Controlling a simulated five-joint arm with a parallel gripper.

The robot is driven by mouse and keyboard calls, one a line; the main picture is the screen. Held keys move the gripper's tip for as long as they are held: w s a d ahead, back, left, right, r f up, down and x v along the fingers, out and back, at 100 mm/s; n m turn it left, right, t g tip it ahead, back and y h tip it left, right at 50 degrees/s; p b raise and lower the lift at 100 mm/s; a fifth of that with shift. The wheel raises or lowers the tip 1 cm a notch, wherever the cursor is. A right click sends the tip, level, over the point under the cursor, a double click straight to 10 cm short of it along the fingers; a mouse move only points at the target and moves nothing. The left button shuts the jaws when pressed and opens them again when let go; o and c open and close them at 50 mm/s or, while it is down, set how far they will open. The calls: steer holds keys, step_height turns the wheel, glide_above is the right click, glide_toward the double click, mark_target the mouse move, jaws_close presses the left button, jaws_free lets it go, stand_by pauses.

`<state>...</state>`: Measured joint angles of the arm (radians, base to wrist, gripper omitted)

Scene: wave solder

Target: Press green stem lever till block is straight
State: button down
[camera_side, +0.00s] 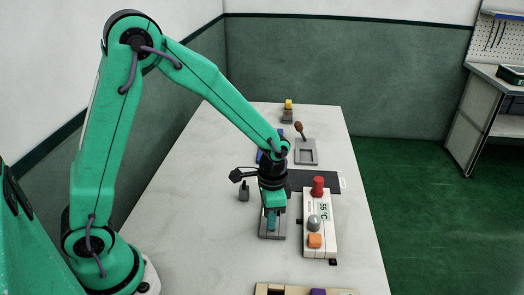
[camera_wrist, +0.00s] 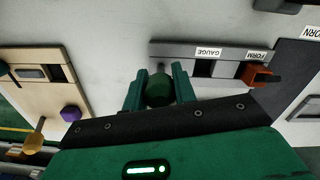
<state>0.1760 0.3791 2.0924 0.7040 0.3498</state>
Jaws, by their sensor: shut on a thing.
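A dark green round knob (camera_wrist: 158,92), which looks like the top of the green stem lever, sits between the two teal fingers of my gripper (camera_wrist: 158,82) in the wrist view. The fingers are shut on it. In the side view my gripper (camera_side: 271,222) is low over a grey fixture plate (camera_side: 273,236), and the lever is hidden there. In the wrist view the grey plate (camera_wrist: 228,60) has dark slots and labels reading GAUGE and FORM. An orange-red block (camera_wrist: 257,75) with a dark end sits by the FORM label and looks tilted.
A white panel (camera_side: 319,245) with a temperature display, a red knob (camera_side: 318,186) and an orange button (camera_side: 314,240) stands close right. A wooden panel (camera_wrist: 45,62) with a purple knob (camera_wrist: 71,114) is nearby. A lever unit (camera_side: 306,151) stands behind. The table's left side is clear.

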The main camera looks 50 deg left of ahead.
steer(key=shift+w+d+g, duration=0.25)
steer(key=shift+w+g, duration=0.05)
steer(key=shift+g, duration=0.2)
steer(key=c, duration=1.1)
jaws_free()
steer(key=shift+c, duration=0.2)
steer(key=shift+r, duration=0.15)
steer(key=shift+w+d+r, duration=0.1)
steer(key=shift+w+r, duration=0.05)
steer(key=shift+r, duration=1.1)
steer(key=shift+w+a+r, duration=0.1)
steer(key=shift+w+r, duration=0.05)
steer(key=shift+r, duration=1.15)
steer(key=shift+w+d+r, duration=0.1)
steer(key=shift+w+r, duration=0.05)
steer(key=shift+r, duration=1.1)
